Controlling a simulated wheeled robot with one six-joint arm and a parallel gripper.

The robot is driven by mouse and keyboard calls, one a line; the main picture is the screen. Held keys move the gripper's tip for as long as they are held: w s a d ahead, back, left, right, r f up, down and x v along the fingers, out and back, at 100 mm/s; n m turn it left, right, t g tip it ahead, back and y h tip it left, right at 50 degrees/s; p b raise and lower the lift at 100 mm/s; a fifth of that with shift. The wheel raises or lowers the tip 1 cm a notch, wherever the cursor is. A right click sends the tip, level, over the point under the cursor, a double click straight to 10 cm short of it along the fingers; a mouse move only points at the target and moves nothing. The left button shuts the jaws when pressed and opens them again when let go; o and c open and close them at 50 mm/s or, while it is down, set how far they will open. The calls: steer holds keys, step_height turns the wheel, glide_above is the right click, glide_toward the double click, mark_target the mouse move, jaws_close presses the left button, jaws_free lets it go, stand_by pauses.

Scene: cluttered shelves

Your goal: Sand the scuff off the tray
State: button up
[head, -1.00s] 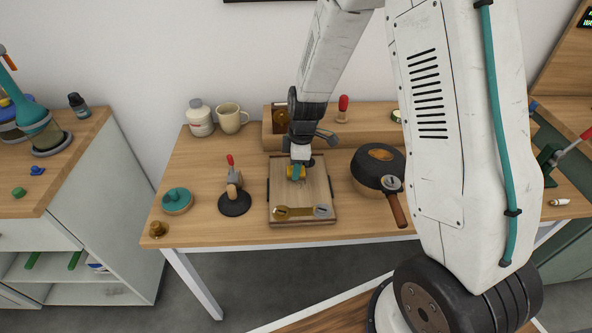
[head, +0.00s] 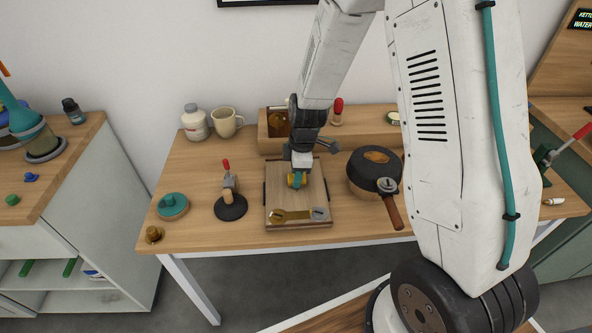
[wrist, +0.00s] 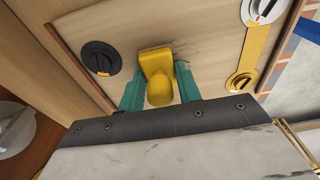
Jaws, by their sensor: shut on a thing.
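The tray (head: 282,202) is a flat wooden board with dark side handles, lying on the table. My gripper (head: 297,177) points down over its middle. In the wrist view, its teal fingers (wrist: 160,92) are shut on a yellow sanding block (wrist: 158,62) with a rounded knob. The block's flat end appears to be at the tray surface; firm contact cannot be told. The scuff (wrist: 188,42) shows as dark streaks on the wood, right beside the block in the wrist view. The block's underside is hidden.
A black lidded pan (head: 372,168) stands close on the right, a red-handled clamp (head: 230,205) on the left. A wooden box (head: 270,143), mug (head: 226,122) and white bottle (head: 195,122) are behind.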

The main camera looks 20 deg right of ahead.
mark_target(297, 195)
steer(key=shift+s+a+f, duration=0.1)
steer(key=shift+s+a, duration=0.15)
steer(key=shift+s, duration=0.55)
steer(key=shift+s+a+r, duration=0.1)
steer(key=shift+s+a, duration=0.15)
steer(key=shift+s, duration=0.5)
steer(key=shift+s+a+f, duration=0.1)
steer(key=shift+s+a, duration=0.15)
steer(key=shift+s, duration=0.55)
steer(key=shift+w, duration=0.1)
steer(key=shift+w+d, duration=0.4)
steer(key=shift+w, duration=0.8)
steer(key=shift+w+d, duration=0.4)
steer(key=shift+w, duration=0.85)
steer(key=shift+w+d, duration=0.4)
steer(key=shift+w, duration=0.8)
steer(key=shift+w+r, duration=0.1)
steer(key=shift+r, duration=0.1)
steer(key=shift+r, duration=0.3)
steer(key=shift+c, duration=0.3)
steer(key=shift+r, duration=3.1)
steer(key=shift+c, duration=0.2)
steer(key=shift+s, duration=0.2)
